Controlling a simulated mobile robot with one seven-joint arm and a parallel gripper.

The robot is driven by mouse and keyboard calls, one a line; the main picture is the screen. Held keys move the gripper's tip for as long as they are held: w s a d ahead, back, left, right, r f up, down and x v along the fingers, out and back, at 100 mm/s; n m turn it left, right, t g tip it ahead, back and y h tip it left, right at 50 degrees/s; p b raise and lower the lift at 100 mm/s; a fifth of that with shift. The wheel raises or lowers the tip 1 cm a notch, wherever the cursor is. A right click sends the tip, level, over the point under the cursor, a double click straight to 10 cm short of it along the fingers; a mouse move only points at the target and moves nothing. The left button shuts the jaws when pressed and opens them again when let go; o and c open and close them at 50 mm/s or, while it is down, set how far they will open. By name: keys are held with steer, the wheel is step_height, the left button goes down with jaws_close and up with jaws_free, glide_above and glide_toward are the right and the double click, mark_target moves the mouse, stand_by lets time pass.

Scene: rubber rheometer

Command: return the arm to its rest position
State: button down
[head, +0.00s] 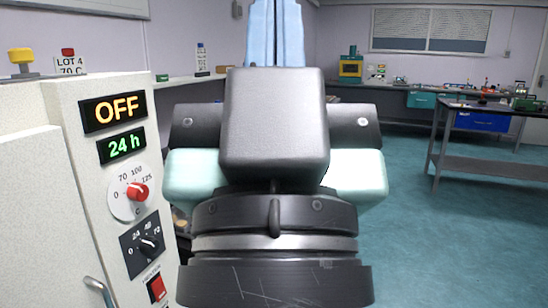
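My own arm fills the middle of the head view, with dark rounded links and pale green side covers seen close up. It is folded in front of the camera and hides much of the room behind it. My gripper and its fingertips do not show in this view, so I cannot see whether it holds anything.
A white cabinet (30,190) stands close on the left, its panel reading OFF and 24 h, with a red dial knob (138,191). Dark tables (490,165) stand at right; green floor (450,240) there is clear.

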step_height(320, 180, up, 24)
steer(key=p, duration=2.1)
steer(key=shift+p, duration=0.35)
